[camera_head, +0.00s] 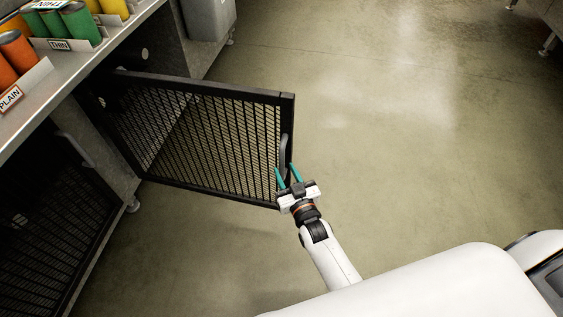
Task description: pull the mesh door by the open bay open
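The black mesh door (205,135) by the open bay (145,52) stands swung well out from the counter, over the floor. My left gripper is out of view.
A second mesh door (45,220) at lower left is closed under the counter (75,60). Orange, green and yellow cans (80,25) stand on the counter with labels. A grey bin (207,18) is at the back. The floor (420,130) to the right is clear.

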